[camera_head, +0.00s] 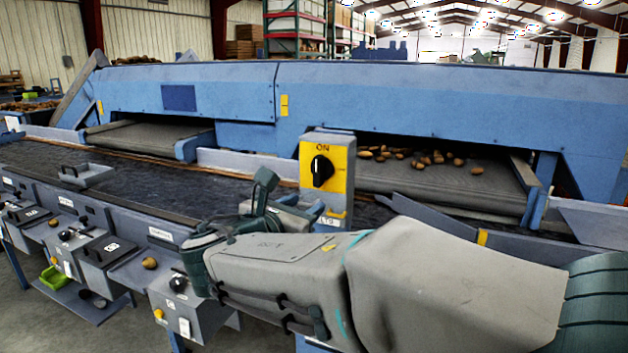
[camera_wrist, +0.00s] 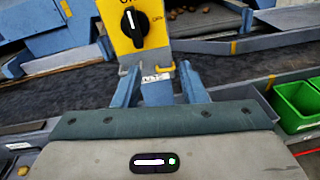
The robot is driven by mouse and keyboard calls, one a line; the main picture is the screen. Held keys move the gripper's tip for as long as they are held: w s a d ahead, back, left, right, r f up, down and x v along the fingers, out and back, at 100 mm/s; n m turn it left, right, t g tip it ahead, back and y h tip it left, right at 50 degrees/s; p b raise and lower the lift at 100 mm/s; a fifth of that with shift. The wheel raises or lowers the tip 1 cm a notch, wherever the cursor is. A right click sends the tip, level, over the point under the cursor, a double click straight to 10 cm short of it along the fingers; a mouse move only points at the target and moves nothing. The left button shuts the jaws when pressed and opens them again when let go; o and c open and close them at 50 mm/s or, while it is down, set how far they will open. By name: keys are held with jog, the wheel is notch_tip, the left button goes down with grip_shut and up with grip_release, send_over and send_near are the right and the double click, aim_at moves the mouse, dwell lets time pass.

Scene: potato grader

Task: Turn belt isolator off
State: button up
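The belt isolator (camera_head: 327,166) is a yellow-faced box with a black rotary knob (camera_head: 321,171). ON is printed above the knob, which stands upright with its mark toward ON. In the wrist view the isolator (camera_wrist: 155,35) is at the top, cut off by the frame edge. Its knob (camera_wrist: 134,23) has a vertical white mark, and a small label sits to its right. My gripper (camera_wrist: 158,73) is open, its two blue fingers apart and empty. In the picture they lie below the isolator's face, with the labelled post between them; I see no contact with the knob.
A dark conveyor belt (camera_head: 150,190) runs behind the isolator. The blue grader frame (camera_head: 400,95) stands beyond, with potatoes (camera_head: 425,158) on an inner belt. Grey control boxes (camera_head: 105,250) line the front left. Green bins (camera_wrist: 297,105) stand at right in the wrist view.

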aim_at(316, 170)
jog(key=shift+n+t+y, duration=0.3)
jog(key=shift+n+t, duration=0.5)
jog(key=shift+n, duration=0.1)
jog(key=w, duration=0.4)
jog(key=w+d+r, duration=0.1)
jog(key=w, duration=0.3)
jog(key=w+p, duration=0.1)
jog(key=w, duration=0.3)
jog(key=shift+w+d+r, duration=0.2)
jog(key=shift+w+r, duration=0.15)
grip_shut()
